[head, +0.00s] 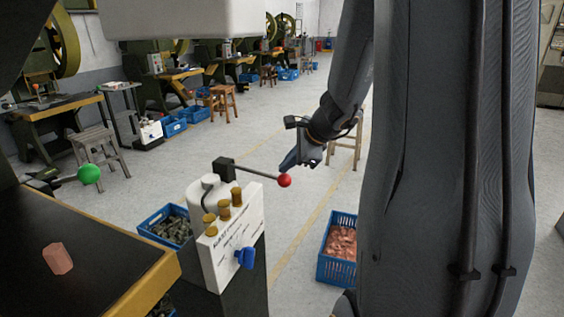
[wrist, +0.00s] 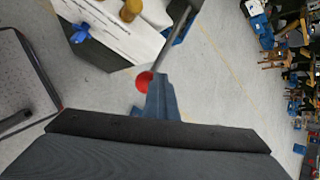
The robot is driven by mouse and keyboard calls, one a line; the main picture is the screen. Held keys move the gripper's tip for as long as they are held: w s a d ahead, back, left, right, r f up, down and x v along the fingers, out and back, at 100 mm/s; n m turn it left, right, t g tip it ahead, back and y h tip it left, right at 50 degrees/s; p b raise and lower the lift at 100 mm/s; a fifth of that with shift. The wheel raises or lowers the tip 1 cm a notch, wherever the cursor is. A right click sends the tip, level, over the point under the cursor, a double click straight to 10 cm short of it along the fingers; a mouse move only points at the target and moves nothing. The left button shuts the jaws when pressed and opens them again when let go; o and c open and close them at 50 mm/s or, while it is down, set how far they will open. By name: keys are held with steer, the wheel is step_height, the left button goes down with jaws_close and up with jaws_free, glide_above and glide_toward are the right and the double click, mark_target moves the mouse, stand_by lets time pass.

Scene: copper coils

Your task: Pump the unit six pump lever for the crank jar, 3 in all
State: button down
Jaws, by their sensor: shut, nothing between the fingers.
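The pump lever (head: 255,172) is a dark rod with a red ball knob (head: 285,180), sticking out to the right from the top of a white unit (head: 232,235). The unit has brass caps and a blue knob (head: 244,258) on its front panel. My gripper (head: 288,162) is shut and empty, close to the red knob. In the wrist view the gripper fingers (wrist: 160,88) are together right beside the red knob (wrist: 144,81), and the rod runs up past them. I cannot tell whether they touch the knob. I see no label naming a crank jar.
A dark table with a yellow edge (head: 150,290) stands at the left, with a small copper-coloured piece (head: 58,258) on it and a green ball knob (head: 88,174) behind. Blue crates (head: 338,268) stand on the floor either side of the unit. Open floor lies beyond.

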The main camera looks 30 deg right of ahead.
steer(key=shift+s+d+f+b, duration=0.1)
steer(key=shift+f+b, duration=0.55)
steer(key=shift+f, duration=0.1)
stand_by(0.5)
steer(key=shift+r, duration=0.1)
stand_by(0.5)
steer(key=shift+w+a+r+p, duration=0.1)
steer(key=shift+w+r+p, duration=0.05)
steer(key=shift+r+p, duration=1)
steer(key=shift+w+a+r+p, duration=0.15)
steer(key=shift+r+p, duration=0.85)
steer(key=shift+r, duration=0.2)
steer(key=shift+w+a+r+p, duration=0.1)
steer(key=shift+w+r+p, duration=0.05)
steer(key=shift+r+p, duration=1)
steer(key=shift+r, duration=0.1)
steer(key=r+p, duration=0.4)
steer(key=r, duration=0.1)
steer(key=shift+w+a, duration=0.2)
steer(key=shift+w, duration=0.1)
steer(key=shift+p, duration=0.3)
